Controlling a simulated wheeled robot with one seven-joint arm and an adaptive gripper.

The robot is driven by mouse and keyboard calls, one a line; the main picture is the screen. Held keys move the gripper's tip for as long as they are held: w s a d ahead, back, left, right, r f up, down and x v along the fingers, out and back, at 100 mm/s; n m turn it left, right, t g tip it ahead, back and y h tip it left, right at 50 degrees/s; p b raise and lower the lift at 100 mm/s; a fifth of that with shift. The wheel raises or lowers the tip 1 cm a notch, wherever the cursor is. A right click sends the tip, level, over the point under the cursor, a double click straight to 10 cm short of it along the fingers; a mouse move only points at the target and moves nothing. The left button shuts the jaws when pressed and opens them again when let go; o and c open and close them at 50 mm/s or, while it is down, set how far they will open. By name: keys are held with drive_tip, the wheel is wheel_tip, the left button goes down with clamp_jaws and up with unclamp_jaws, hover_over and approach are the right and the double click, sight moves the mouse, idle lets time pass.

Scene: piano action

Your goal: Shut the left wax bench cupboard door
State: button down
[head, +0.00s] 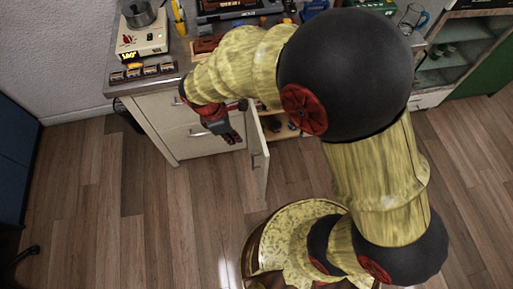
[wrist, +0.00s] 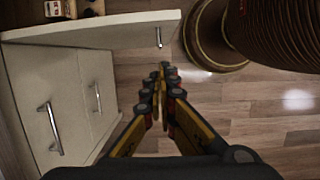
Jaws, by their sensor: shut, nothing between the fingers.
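The left wax bench cupboard door (head: 258,158) is a pale panel standing wide open, sticking out from the bench front. Its handle (head: 257,160) is near its free edge. In the wrist view the door (wrist: 110,32) runs across the upper left, with its handle (wrist: 158,38) near the right end. My gripper (head: 231,138) is shut and empty, to the left of the door on its outer, handle side. In the wrist view my gripper (wrist: 165,72) points toward the area near the door's handle end. I cannot tell whether it touches the door.
Pale drawers (head: 195,135) with bar handles are left of the door; they also show in the wrist view (wrist: 70,100). Small items (head: 285,125) sit inside the open cupboard. The worktop (head: 125,85) holds a heater with a pot (head: 142,30). Wooden floor (head: 120,215) is clear at left.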

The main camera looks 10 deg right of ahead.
drive_tip(key=d+f+b, duration=0.1)
drive_tip(key=d+f, duration=0.1)
drive_tip(key=f, duration=0.1)
drive_tip(key=d+f+b, duration=0.2)
drive_tip(key=f, duration=0.1)
drive_tip(key=d+f+b, duration=0.2)
drive_tip(key=f, duration=0.2)
drive_tip(key=shift+d+r+b, duration=0.15)
drive_tip(key=shift+d+b, duration=0.1)
drive_tip(key=shift+b, duration=0.05)
